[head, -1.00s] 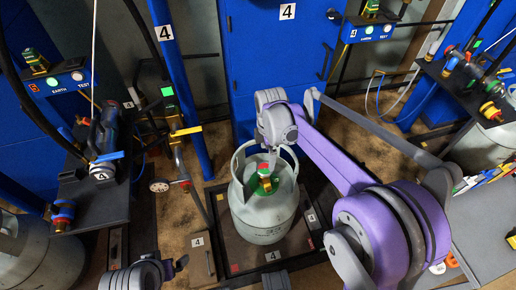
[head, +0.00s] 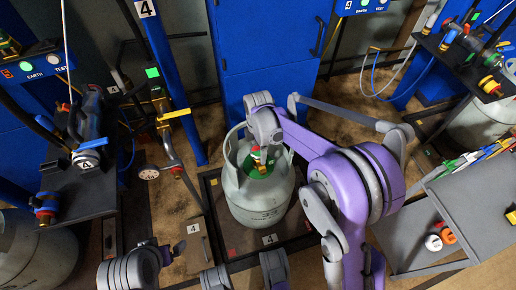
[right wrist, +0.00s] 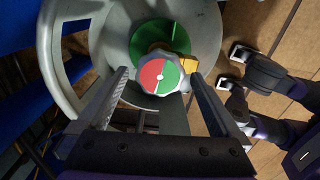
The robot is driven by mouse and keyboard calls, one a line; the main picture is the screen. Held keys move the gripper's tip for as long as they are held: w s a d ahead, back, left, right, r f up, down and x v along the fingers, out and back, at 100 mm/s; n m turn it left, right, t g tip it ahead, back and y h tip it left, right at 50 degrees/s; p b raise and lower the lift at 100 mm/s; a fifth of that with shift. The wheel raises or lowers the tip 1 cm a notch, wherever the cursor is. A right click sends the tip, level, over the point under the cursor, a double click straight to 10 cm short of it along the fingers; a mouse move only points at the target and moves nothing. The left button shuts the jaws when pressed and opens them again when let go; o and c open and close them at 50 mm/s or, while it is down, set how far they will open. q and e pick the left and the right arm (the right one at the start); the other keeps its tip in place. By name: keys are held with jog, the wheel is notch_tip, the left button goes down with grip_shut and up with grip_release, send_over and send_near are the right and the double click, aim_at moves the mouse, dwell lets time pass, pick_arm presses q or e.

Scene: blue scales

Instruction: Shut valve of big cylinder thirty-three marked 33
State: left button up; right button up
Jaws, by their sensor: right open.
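The big grey cylinder (head: 250,208), with "33" on its front, stands upright on a dark framed platform (head: 292,243). Its valve (head: 256,158) has a green disc and shows partly below my right gripper (head: 258,146). In the right wrist view, the round valve knob (right wrist: 160,76) has a red half and a green half, with a yellow-orange fitting beside it and the green disc behind. My right gripper (right wrist: 158,82) is open, with one finger on each side of the knob; I cannot tell contact. My left gripper (head: 176,250) is low at the left, and its jaws are unclear.
The cylinder's grey collar (right wrist: 85,60) curves around the valve. A blue cabinet (head: 275,50) stands behind. A grey cart (head: 470,215) with tools is at the right. Brown floor lies between.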

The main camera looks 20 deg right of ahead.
jog(key=c, duration=1.2)
jog(key=shift+c, duration=0.2)
